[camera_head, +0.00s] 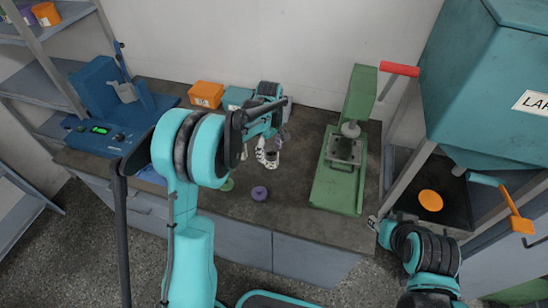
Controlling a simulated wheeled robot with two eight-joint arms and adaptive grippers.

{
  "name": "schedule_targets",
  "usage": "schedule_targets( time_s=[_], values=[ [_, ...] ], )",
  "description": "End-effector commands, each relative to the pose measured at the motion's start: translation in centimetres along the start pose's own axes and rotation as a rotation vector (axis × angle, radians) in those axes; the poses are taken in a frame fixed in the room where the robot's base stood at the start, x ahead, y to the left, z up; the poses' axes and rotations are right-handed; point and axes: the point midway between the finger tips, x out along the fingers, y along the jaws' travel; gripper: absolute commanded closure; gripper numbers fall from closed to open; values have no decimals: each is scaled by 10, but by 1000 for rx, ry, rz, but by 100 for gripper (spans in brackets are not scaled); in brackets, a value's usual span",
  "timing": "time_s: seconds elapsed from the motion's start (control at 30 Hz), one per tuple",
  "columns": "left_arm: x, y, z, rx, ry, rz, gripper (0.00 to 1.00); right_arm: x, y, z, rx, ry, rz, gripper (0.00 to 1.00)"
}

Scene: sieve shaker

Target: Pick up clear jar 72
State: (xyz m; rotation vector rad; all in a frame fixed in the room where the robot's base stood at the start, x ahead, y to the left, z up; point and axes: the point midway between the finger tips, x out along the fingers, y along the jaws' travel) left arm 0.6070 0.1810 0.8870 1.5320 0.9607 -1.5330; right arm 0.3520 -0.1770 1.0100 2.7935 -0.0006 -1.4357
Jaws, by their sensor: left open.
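My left gripper (268,157) is open over the middle of the dark bench top, with its pale fingers pointing down. A small greyish, see-through shape (273,156) shows at the fingers and may be the clear jar. Its number cannot be read, and I cannot tell whether the fingers touch it. My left arm and wrist hide part of the bench around it. My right gripper (373,222) shows only in small part at the bench's front right edge, and its jaw state is unclear.
A purple disc (259,193) and a green disc (227,184) lie near the bench's front. Orange (206,94) and teal (236,98) boxes stand at the back.

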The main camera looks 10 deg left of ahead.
Motion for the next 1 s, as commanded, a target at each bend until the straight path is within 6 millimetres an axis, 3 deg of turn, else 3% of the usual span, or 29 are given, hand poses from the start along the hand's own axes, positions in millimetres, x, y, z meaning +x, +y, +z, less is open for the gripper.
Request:
schedule_targets(
  time_s=[0.3,0.57,0.67,0.8,1.0],
  values=[
    [46,3,2,2,0,1,34,20,0,14,0,0,0,60],
    [49,3,2,2,0,1,34,20,0,14,0,0,0,60],
    [49,3,2,2,0,1,56,20,0,14,0,0,0,60],
    [49,3,2,2,0,1,92,20,0,14,0,0,0,60],
    [49,2,2,2,0,1,92,20,0,14,0,0,0,60]
  ],
)
